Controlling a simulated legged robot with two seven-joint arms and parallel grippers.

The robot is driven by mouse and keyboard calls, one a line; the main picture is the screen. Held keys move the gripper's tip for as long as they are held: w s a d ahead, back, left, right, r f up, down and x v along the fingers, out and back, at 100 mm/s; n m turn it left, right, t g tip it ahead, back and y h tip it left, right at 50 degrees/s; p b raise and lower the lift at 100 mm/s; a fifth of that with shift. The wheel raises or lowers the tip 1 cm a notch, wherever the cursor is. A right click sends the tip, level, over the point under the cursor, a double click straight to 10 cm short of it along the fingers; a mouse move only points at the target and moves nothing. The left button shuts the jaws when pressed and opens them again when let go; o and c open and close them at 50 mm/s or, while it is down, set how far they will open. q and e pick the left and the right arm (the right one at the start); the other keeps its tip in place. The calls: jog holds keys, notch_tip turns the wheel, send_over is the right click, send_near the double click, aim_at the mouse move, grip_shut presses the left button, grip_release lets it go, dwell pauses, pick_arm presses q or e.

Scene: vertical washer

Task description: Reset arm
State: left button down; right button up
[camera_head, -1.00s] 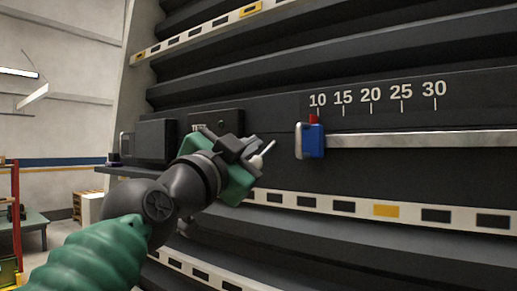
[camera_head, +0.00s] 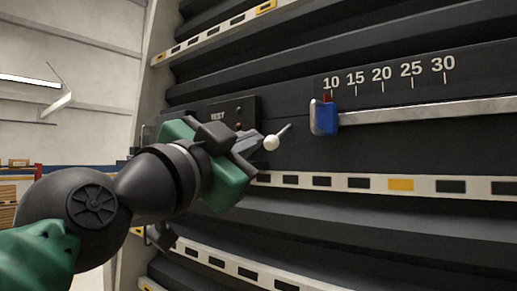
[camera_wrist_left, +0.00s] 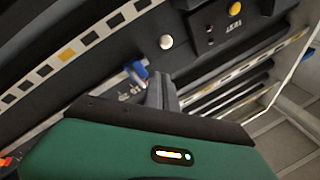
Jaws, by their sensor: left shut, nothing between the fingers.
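My left gripper (camera_head: 252,147) is shut and empty in front of the dark machine face. In the head view it overlaps a white ball knob (camera_head: 271,142), beside which a thin grey rod points up and right; I cannot tell whether they touch. The wrist view shows the white knob (camera_wrist_left: 166,42) apart from the shut fingers (camera_wrist_left: 160,92). A blue slider block (camera_head: 326,117) with a red pointer stands near the 10 mark at the left end of a metal rail; it also shows in the wrist view (camera_wrist_left: 140,70). My right gripper is not in view.
A dark TEST box (camera_head: 247,106) is partly hidden behind my left gripper; its yellow button (camera_wrist_left: 236,8) shows in the wrist view. The ribbed machine wall fills the right side, with slotted white strips (camera_head: 345,182). Open room lies to the left.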

pick_arm(q)
jog(key=w+a+f+n+g+y, duration=0.2)
jog(key=w+f, duration=0.1)
jog(key=f, duration=1)
jog(key=w+a+f+n+g+y, duration=0.2)
jog(key=w+f+n+g, duration=0.15)
jog(key=f, duration=1.05)
jog(key=w+a+f+n+g+y, duration=0.2)
jog(key=w+a+f, duration=0.15)
jog(key=f, duration=0.95)
jog(key=s+a+f+n+g+y, duration=0.15)
jog(key=s+f, duration=0.25)
jog(key=f, duration=0.7)
jog(key=s+a+f+n+g+y, duration=0.1)
jog(key=s+a+f+g, duration=0.3)
jog(key=f, duration=0.6)
jog(key=s+a+f+n+g, duration=0.2)
jog(key=s+f+n+g, duration=0.1)
jog(key=s+f, duration=1.1)
jog(key=s, duration=0.2)
jog(key=shift+s+a+f+y, duration=0.3)
jog(key=shift+a+f+y, duration=0.05)
